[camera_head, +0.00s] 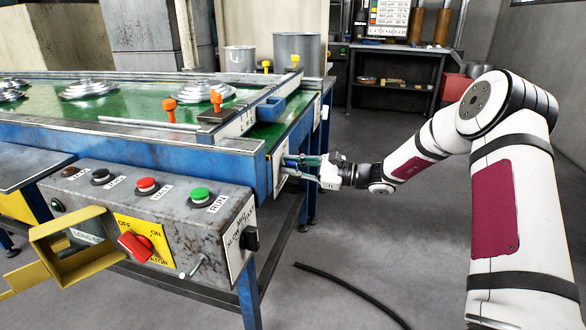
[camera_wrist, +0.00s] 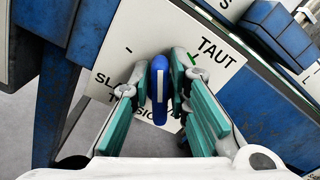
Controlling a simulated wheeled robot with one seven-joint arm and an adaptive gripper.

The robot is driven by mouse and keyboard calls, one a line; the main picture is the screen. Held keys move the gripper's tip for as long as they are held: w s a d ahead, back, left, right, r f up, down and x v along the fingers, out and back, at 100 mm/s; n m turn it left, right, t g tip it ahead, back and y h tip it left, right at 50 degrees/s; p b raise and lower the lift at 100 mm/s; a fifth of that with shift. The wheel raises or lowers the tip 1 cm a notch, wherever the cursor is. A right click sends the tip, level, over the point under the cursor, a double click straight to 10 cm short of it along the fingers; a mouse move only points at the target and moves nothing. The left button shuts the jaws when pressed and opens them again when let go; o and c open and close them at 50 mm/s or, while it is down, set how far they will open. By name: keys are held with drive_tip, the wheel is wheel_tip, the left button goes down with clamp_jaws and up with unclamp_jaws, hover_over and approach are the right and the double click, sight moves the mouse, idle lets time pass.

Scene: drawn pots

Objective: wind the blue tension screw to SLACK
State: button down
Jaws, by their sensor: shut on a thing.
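The blue tension screw (camera_wrist: 158,68) shows in the wrist view as a rounded blue grip with a white stripe, which points nearly straight up. It sits on a white label plate (camera_wrist: 150,28). TAUT is printed at the upper right, with a small green mark beside it. SLACK, at the lower left, is partly hidden by the left finger, and TENSION below is partly covered. My gripper (camera_wrist: 161,82) is shut on the blue screw, one green-padded finger on each side. In the head view my gripper (camera_head: 302,164) is at the end face of the blue conveyor frame.
The control box (camera_head: 120,205) with its buttons and red rotary switch (camera_head: 135,246) stands left of my gripper. A small black knob (camera_head: 250,239) juts from its side. A black cable (camera_head: 345,285) lies on the floor. The floor right of the conveyor is largely clear.

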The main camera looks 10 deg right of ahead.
drive_tip(key=n+b, duration=0.1)
drive_tip(key=n, duration=0.1)
drive_tip(key=n+b, duration=0.1)
drive_tip(key=n, duration=0.1)
drive_tip(key=shift+s+f+n, duration=0.2)
drive_tip(key=shift+f+n, duration=0.1)
drive_tip(key=shift+f, duration=0.05)
drive_tip(key=shift+s+a+f+n+b, duration=0.1)
drive_tip(key=shift+n+b, duration=1.3)
drive_tip(key=shift+n, duration=0.2)
drive_tip(key=c, duration=1.6)
unclamp_jaws()
drive_tip(key=shift+c, duration=0.2)
drive_tip(key=v, duration=1.2)
